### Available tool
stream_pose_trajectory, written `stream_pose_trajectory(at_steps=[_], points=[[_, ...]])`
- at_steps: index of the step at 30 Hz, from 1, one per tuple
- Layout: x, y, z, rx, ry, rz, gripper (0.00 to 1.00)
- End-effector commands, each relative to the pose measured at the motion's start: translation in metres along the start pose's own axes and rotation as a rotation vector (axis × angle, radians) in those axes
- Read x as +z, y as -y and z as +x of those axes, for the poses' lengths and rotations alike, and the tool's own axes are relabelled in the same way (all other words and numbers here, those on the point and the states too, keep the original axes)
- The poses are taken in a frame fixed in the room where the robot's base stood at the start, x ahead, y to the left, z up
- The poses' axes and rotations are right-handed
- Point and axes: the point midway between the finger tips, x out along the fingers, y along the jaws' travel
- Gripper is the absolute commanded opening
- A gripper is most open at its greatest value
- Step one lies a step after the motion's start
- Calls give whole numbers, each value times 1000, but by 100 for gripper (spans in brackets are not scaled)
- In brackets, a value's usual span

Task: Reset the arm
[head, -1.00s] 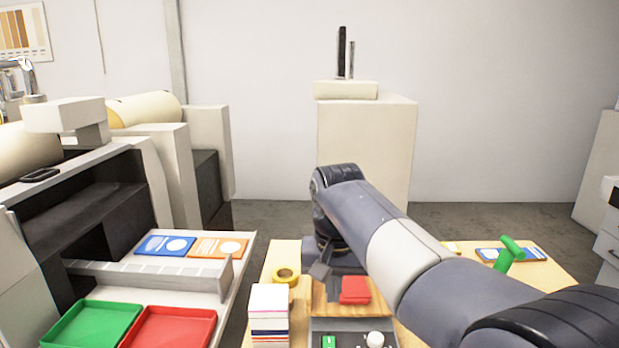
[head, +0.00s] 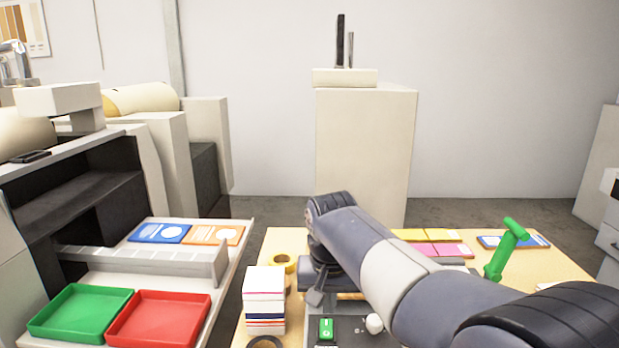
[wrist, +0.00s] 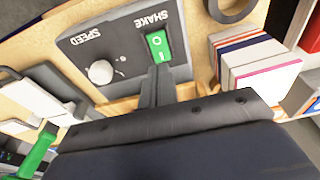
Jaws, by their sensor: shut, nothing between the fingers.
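My gripper (head: 315,298) is at the end of my arm, which reaches in from the lower right of the head view. It points down, shut and empty, just behind a grey control panel (head: 350,332). In the wrist view my gripper's fingers (wrist: 153,88) lie together beside the panel (wrist: 125,62), near its green switch (wrist: 158,46) marked SHAKE. A white knob (wrist: 101,72) marked SPEED sits beside the switch. I cannot tell whether the fingers touch the panel.
A paper stack (head: 265,292) and a yellow tape roll (head: 283,262) stand left of my gripper. A green-handled tool (head: 505,250) stands to the right. Green (head: 80,312) and red (head: 158,318) trays lie at left. A pale cabinet (head: 365,150) stands behind the table.

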Motion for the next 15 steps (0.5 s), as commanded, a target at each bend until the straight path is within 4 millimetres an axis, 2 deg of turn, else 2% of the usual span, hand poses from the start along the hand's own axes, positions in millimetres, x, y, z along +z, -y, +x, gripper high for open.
stream_pose_trajectory(at_steps=[15], points=[[0,1,-103,-2,-6,-1,0]])
